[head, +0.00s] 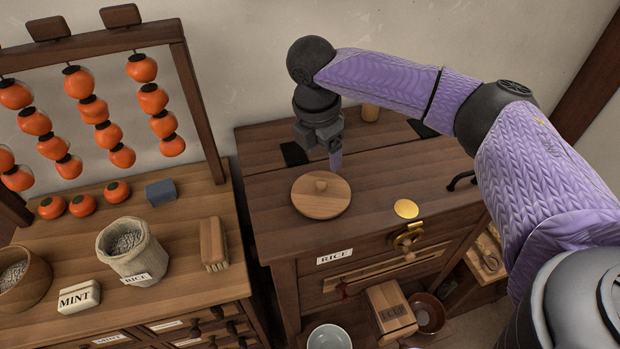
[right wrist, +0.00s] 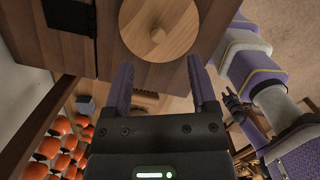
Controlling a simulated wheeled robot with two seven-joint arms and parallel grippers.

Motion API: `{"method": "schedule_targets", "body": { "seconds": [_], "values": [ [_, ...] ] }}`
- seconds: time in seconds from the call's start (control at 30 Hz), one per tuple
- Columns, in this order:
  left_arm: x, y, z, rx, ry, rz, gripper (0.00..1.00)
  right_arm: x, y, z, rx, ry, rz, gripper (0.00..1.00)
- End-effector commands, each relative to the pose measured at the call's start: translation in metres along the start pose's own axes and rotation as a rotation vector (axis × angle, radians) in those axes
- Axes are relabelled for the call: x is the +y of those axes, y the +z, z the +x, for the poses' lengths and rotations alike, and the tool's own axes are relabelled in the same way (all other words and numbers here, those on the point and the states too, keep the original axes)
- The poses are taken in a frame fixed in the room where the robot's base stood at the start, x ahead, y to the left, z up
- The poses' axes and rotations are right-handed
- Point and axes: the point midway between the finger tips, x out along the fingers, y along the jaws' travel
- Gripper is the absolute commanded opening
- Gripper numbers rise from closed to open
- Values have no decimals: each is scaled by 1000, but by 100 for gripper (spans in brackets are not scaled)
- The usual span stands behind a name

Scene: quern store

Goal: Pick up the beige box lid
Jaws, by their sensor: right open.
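A round, light-wood lid with a small knob (head: 318,202) lies flat on the dark wooden cabinet top. It also shows at the top of the right wrist view (right wrist: 180,40). It is the only lid-like thing I see. My right gripper (head: 335,160) is open and empty, pointing down just behind the lid, seemingly above the cabinet top. In the right wrist view, the two purple fingers (right wrist: 162,82) stand apart, with the lid beyond their tips. A dark shape at the right of that view seems to be my left gripper (right wrist: 235,105); its jaws are unclear.
A yellow disc (head: 406,209) lies right of the lid, and a small wooden cylinder (head: 370,112) stands behind. The abacus-like frame (head: 197,110) and its table, with a sack (head: 135,256) and brush (head: 214,245), are at left. Cabinet top around the lid is mostly clear.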

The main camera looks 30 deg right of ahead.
Motion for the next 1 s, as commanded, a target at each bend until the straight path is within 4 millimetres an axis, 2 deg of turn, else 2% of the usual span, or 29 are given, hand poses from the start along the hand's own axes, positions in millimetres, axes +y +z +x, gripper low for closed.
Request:
{"method": "schedule_targets", "body": {
  "seconds": [0.03, 0.17, 0.4, 0.67, 1.0],
  "values": [
    [0, 3, 5, -7, 0, 1, 50, 0, 0, 13, 0, -3, 1, 74],
    [1, 9, 9, -18, 1, 1, 50, 1, -2, 31, 0, -1, 0, 74],
    [3, 9, 21, -18, 4, 1, 50, 7, -10, 76, -1, -2, 1, 74],
    [8, 4, 21, -5, 12, -2, 50, 8, -10, 80, 0, 1, 0, 74],
    [9, 3, 21, -3, 14, -2, 50, 8, -10, 79, 0, 1, 0, 4]
  ]
}}
